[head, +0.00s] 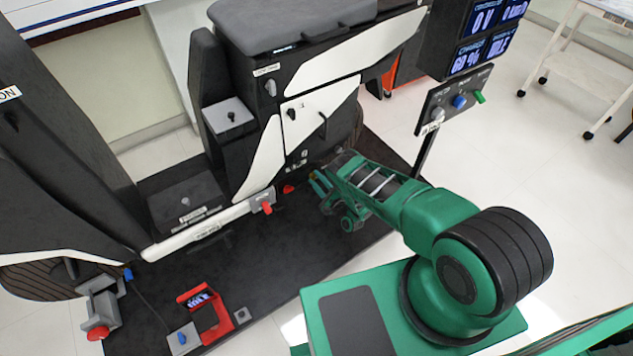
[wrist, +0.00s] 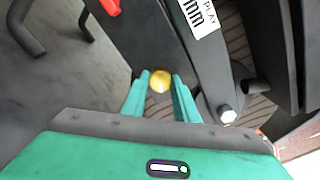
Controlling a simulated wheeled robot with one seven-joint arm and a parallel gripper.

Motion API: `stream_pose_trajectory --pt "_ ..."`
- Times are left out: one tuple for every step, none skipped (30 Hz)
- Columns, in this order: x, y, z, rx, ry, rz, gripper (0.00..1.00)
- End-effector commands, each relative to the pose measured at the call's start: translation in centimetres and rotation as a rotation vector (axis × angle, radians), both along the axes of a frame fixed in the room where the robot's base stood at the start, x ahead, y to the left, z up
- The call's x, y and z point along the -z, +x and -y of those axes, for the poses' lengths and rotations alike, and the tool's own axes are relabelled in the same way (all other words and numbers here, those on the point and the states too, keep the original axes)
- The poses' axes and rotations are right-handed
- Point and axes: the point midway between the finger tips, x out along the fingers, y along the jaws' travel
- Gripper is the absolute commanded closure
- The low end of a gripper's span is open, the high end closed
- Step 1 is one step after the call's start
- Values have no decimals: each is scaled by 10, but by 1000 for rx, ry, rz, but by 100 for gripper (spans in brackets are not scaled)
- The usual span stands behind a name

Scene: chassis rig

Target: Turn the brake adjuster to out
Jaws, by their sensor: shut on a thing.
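A round brass-yellow knob (wrist: 160,80), which looks like the brake adjuster, sits low on the dark side of the rig. My gripper (wrist: 161,84) is shut on it, with one green finger on each side in the wrist view. In the head view my gripper (head: 317,183) reaches in low beside the wheel at the rig's right end, and the knob is too small to make out there. A white label reading "PLAY mm" (wrist: 198,17) is beside the knob. Which way the adjuster is turned cannot be told.

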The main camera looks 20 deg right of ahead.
Motion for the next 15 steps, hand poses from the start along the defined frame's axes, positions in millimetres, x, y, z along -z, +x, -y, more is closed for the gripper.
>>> stream_pose_trajectory --pt "1 -1 -2 -3 -27 5 95" --pt "1 -1 -2 -2 -47 12 95" --pt "2 -1 -2 -2 -75 21 95" --pt "2 -1 -2 -2 -99 29 95" --pt "2 -1 -2 -3 -123 36 95" --pt "2 -1 -2 -3 -156 46 95" --pt "2 -1 -2 -3 -182 55 95" --pt "2 -1 -2 -3 -209 63 95" --pt "2 -1 -2 -3 -244 75 95" --pt "2 -1 -2 -3 -272 84 95" --pt "2 -1 -3 -3 -300 93 95" --pt "2 -2 -3 -3 -336 105 95" --pt "2 -1 -3 -3 -362 112 95" --pt "2 -1 -3 -4 -389 122 95" --pt "2 -2 -3 -4 -426 133 95"
